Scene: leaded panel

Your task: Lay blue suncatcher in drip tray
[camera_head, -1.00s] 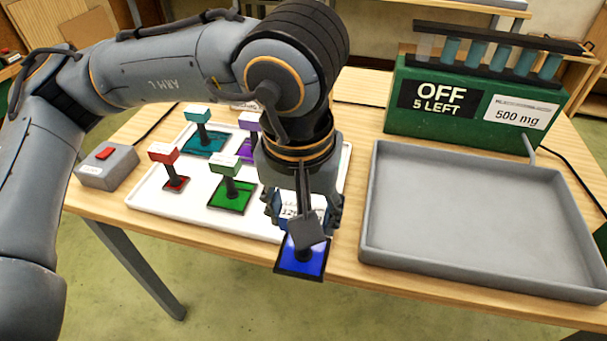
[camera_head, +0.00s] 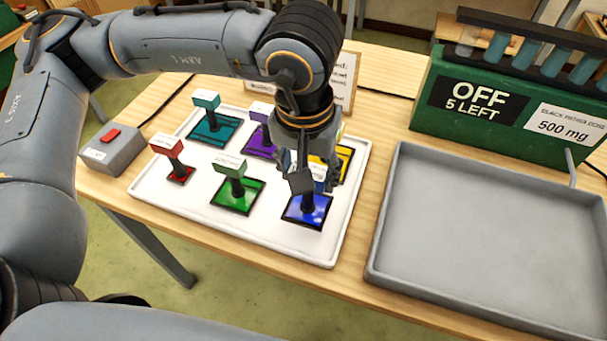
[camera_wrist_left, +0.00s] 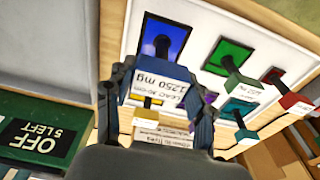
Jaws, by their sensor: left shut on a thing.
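The blue suncatcher (camera_head: 307,210) is a dark-framed blue pane with a post and a white label on top. It is over the front right corner of the white tray (camera_head: 270,250); I cannot tell whether it touches it. My left gripper (camera_head: 310,180) is shut on its top, hiding part of it. In the left wrist view the blue pane (camera_wrist_left: 165,35) shows beyond the fingers (camera_wrist_left: 160,85), with a label reading 1250 mg between them. The grey drip tray (camera_head: 383,240) stands to the right, empty. My right gripper is not in view.
Green (camera_head: 237,195), red (camera_head: 181,174), teal (camera_head: 213,127), purple (camera_head: 258,142) and yellow (camera_head: 346,160) pieces stand in the white tray. A green box (camera_head: 470,100) reading OFF, 5 LEFT is behind the drip tray. A grey box with a red button (camera_head: 112,150) is at left.

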